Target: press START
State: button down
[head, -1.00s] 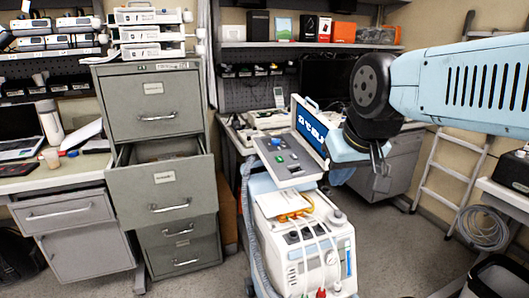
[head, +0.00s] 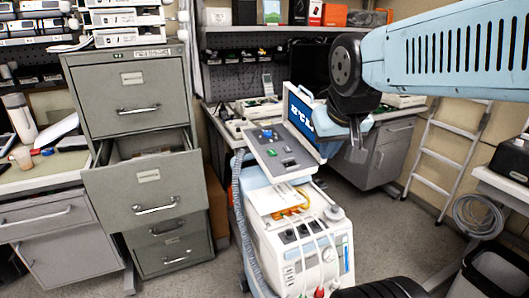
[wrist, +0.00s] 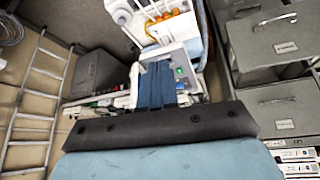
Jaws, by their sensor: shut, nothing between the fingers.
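A white medical machine (head: 297,245) stands on the floor in the middle of the head view. Its tilted grey control panel (head: 270,168) carries a blue control (head: 267,134) and a small green button (head: 289,163). The lettering is too small to read, so I cannot tell which control is START. A screen (head: 302,117) with white marks on blue stands at the panel's right side. My gripper (head: 357,130) is shut and empty, just right of the screen and apart from the panel. The panel (wrist: 178,57) also shows in the wrist view, with a green button (wrist: 179,72).
A grey filing cabinet (head: 130,95) with an open drawer (head: 148,195) stands left of the machine. A grey hose (head: 238,215) hangs at the machine's left side. A ladder (head: 450,150) leans at the right. A workbench (head: 385,128) stands behind. Grey floor shows between machine and ladder.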

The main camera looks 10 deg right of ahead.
jog(key=w+d+f+m+t+h, duration=0.1)
jog(key=w, duration=0.8)
jog(key=w+d+f+m+t+h, duration=0.1)
jog(key=w+f, duration=0.1)
jog(key=w, duration=0.7)
jog(key=m+t+y, duration=0.3)
jog(key=y, duration=0.3)
send_over(272, 152)
jog(key=s+d, duration=0.1)
jog(key=s, duration=0.2)
notch_tip(272, 152, down, 7)
jog(key=shift+w+a+f, duration=0.1)
jog(key=shift+w+f, duration=0.15)
jog(key=shift+f, duration=1.15)
jog(key=shift+w+f, duration=0.25)
jog(key=shift+f, duration=1.2)
jog(key=shift+w+a+f, duration=0.1)
jog(key=shift+w+f, duration=0.15)
jog(key=shift+f, duration=1.15)
jog(key=shift+w+f, duration=0.15)
jog(key=shift+f, duration=0.55)
jog(key=shift+r, duration=0.75)
